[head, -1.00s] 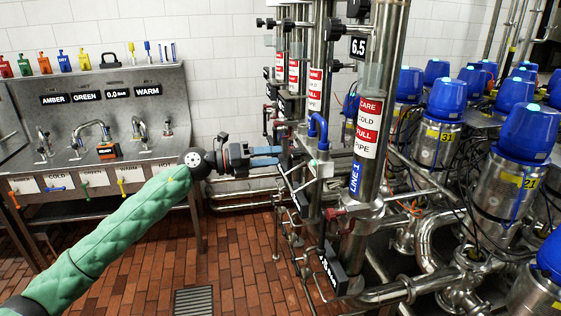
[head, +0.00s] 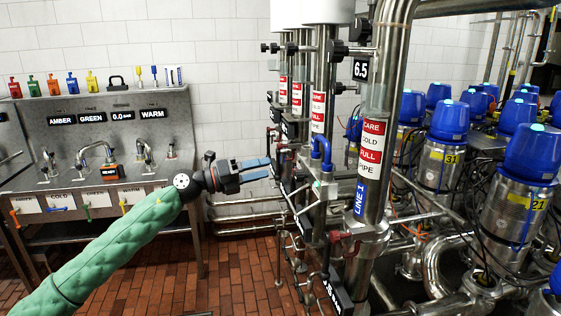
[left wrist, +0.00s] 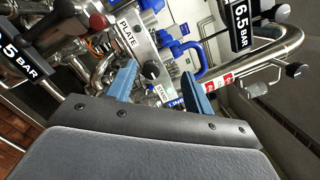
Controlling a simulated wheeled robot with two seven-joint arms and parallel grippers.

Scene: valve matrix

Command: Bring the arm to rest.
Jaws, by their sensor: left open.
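My left arm, in a green quilted sleeve, reaches in from the lower left of the head view. My left gripper (head: 256,169) has blue fingers pointing right, toward the pipe rack, and holds nothing that I can see. In the left wrist view its two blue fingers (left wrist: 160,88) stand apart with a gap between them. Through that gap show the rack's metal plate (left wrist: 145,60) and a LINE 1 label. Whether the fingertips touch the rack cannot be told from the head view. My right gripper is not in view.
A vertical steel pipe (head: 378,125) with a red and white label stands right of the gripper, with a blue U-shaped hose (head: 321,150) beside it. Blue-capped valves (head: 532,150) fill the right. A steel sink bench (head: 120,135) stands at the left. Tiled floor (head: 150,280) lies below.

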